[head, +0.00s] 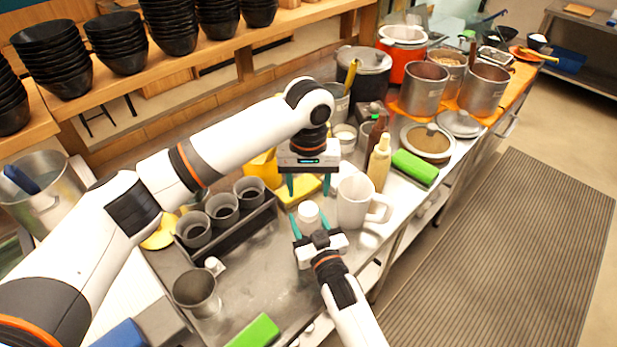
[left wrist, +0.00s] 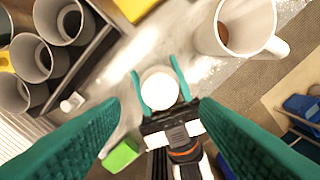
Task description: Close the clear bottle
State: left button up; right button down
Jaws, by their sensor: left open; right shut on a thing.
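My right gripper (head: 309,226) is shut around a white, round-topped thing (head: 308,211), probably the clear bottle, near the front of the steel counter. In the left wrist view the same thing (left wrist: 159,87) stands between the teal right fingers. Its body is mostly hidden, and I cannot tell whether the top is a lid. My left gripper (head: 307,186) is open and empty, above and just behind it. A small white cap-like piece (head: 215,265) lies on the counter to the left; it also shows in the left wrist view (left wrist: 72,102).
A white mug (head: 353,203) stands close on the right, with a cream squeeze bottle (head: 379,165) behind it. A black rack (head: 262,215) with grey cups is on the left. A metal cup (head: 196,291) and green block (head: 254,332) are at front left.

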aim_at(308, 208)
pick_arm(q)
jog(key=shift+f, duration=3.05)
jog(key=c, duration=1)
jog(key=m, duration=0.7)
jog(key=shift+m, duration=0.3)
jog(key=m, duration=0.7)
jog(key=o, duration=1.1)
jog(key=shift+o, duration=0.2)
